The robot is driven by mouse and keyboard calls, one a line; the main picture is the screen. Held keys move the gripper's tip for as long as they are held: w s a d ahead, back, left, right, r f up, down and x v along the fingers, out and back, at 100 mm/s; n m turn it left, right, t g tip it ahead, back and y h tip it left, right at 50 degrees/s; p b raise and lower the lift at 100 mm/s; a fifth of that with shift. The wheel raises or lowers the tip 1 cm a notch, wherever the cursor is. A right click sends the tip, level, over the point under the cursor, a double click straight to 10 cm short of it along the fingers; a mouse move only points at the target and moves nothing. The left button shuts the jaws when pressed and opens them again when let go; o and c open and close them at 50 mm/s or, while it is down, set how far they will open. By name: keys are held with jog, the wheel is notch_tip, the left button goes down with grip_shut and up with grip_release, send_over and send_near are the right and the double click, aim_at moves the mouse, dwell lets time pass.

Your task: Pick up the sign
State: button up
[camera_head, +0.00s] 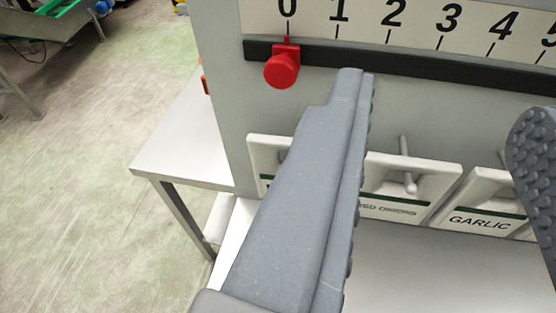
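Several white signs with a green stripe and black lettering stand in a row at the foot of a grey panel. The middle sign (436,188) reads something like "RED ONIONS", and a light peg (405,160) shows in its opening. The sign at the right (480,222) reads "GARLIC". The left sign (265,150) is mostly hidden behind my gripper's left finger. My gripper (445,95) is open, its two grey fingers wide apart with nothing between them. The middle sign shows in the gap between the fingers, and the right finger covers part of the garlic sign's side.
The grey panel (222,100) carries a number scale (365,18) and a black rail (425,68) with a red knob (281,70) at 0. A white table (185,150) stands to the left.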

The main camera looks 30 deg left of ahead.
jog(key=w+a+f+n+y+b, duration=0.1)
jog(key=a+f, duration=0.2)
jog(key=f, duration=0.4)
jog(key=w+a+f+y+b, duration=0.1)
jog(key=a+f, duration=0.3)
jog(key=f, duration=0.2)
jog(key=t, duration=0.1)
send_near(263, 159)
jog(key=shift+n, duration=0.4)
jog(key=shift+p+x, duration=4.55)
jog(key=shift+x, duration=0.8)
jog(key=c, duration=0.7)
